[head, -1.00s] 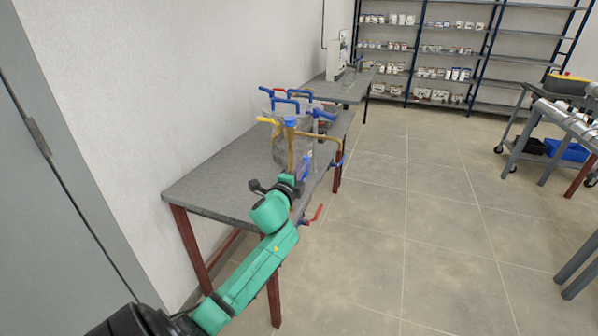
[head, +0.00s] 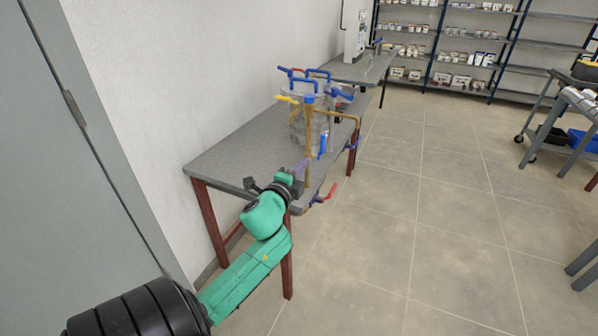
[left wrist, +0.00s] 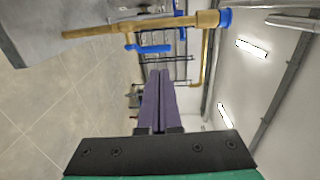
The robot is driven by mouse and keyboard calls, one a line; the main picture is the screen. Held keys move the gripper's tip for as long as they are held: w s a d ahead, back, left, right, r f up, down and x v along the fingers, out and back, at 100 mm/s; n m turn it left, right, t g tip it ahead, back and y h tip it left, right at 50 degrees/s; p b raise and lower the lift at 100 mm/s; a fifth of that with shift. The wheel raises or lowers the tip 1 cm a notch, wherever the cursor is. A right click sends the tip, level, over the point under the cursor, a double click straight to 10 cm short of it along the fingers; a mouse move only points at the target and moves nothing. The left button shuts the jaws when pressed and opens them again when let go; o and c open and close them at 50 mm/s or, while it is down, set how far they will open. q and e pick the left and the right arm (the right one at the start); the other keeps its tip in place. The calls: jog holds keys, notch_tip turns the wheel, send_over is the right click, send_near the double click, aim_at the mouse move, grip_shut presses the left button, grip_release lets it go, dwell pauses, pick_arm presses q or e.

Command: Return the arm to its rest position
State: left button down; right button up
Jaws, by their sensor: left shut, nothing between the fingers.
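My left arm reaches in from the lower left in the head view, with a green forearm. Its left gripper (head: 301,168) is at the front edge of the grey table, near the plate exchanger's brass pipe. In the left wrist view the purple fingers of the left gripper (left wrist: 159,75) lie together with nothing between them. The plate exchanger (head: 297,122) stands on the table (head: 235,150), with blue, red and yellow valve handles. Its brass pipe (left wrist: 140,24) crosses the upper part of the left wrist view, apart from the fingers. My right gripper is in no view.
A red-handled valve (head: 327,193) sticks out below the table's front edge, close to the arm. A grey door (head: 75,150) is at the left. Shelves with small goods (head: 450,55) stand at the back. A cart (head: 560,120) is at the right. The middle floor is clear.

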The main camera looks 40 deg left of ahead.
pick_arm(q)
jog(key=s+d+f+n+g+h+p, duration=0.1)
jog(key=s+d+f+n+g, duration=0.25)
jog(key=f, duration=1.35)
jog(key=s+f+n+g+h+p, duration=0.15)
jog(key=s+f+n+g, duration=0.35)
jog(key=f, duration=1.3)
jog(key=s+d+f+n+g+h, duration=0.1)
jog(key=s+d+f, duration=0.3)
jog(key=s, duration=0.6)
jog(key=s+d+f+n+g+h, duration=0.1)
jog(key=s+d+f+g, duration=0.2)
jog(key=s+f, duration=0.6)
jog(key=s+d+f+n+g+h, duration=0.1)
jog(key=s+d+f+g, duration=0.2)
jog(key=s, duration=0.9)
notch_tip(320, 180, down, 4)
jog(key=d, duration=0.3)
jog(key=shift+f+p, duration=0.25)
jog(key=shift+p, duration=0.1)
